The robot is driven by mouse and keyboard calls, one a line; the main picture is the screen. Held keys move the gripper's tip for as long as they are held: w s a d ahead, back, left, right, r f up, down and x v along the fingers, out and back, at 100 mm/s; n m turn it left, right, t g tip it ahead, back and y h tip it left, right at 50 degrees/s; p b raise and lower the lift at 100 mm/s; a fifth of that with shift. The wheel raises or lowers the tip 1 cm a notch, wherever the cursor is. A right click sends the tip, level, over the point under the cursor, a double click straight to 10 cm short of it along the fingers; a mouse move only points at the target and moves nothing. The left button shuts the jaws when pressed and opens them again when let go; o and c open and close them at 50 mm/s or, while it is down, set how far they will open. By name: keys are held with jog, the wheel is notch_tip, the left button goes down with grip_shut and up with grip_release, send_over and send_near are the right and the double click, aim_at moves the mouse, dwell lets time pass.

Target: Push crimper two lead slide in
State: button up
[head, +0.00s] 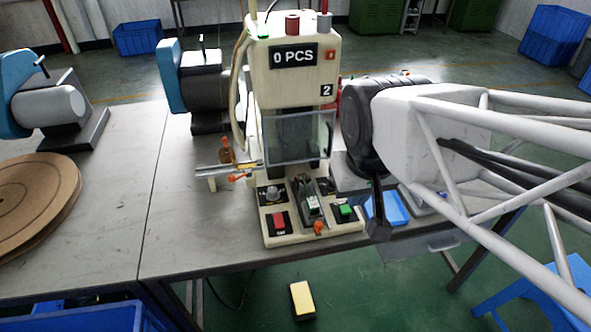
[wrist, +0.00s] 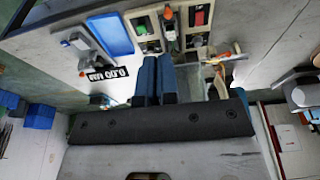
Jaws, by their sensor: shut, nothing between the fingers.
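Crimper two (head: 290,85) is the cream machine marked "2", with a "0 PCS" display and a clear guard (head: 298,138). Its lead slide (head: 306,200) appears to be the grey piece between the red and green buttons, with an orange knob (head: 318,228) at the front edge. The slide also shows in the wrist view (wrist: 171,32). My gripper (head: 379,228) is to the right of the crimper base, apart from the knob. Its blue fingers (wrist: 157,62) are shut and empty in the wrist view. I cannot make out a lead in the slide.
A blue tray (head: 388,207) lies behind my gripper. A side rail (head: 220,167) with orange knobs sticks out left of the crimper. A yellow pedal (head: 302,300) is on the floor.

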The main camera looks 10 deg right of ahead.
jog(key=o, duration=0.4)
jog(key=shift+w, duration=0.15)
jog(key=o, duration=0.3)
jog(key=shift+w+f, duration=0.25)
jog(key=shift+o, duration=0.9)
jog(key=w+f+n+g, duration=0.1)
jog(key=w+f, duration=0.6)
jog(key=shift+w+f, duration=0.2)
jog(key=shift+w, duration=0.2)
jog(key=n+g, duration=0.2)
send_over(319, 223)
jog(key=f, duration=1.1)
jog(key=shift+s+f, duration=0.2)
jog(key=shift+f, duration=0.05)
jog(key=shift+w+f, duration=0.2)
jog(key=shift+f, duration=0.2)
jog(key=shift+f, duration=3.85)
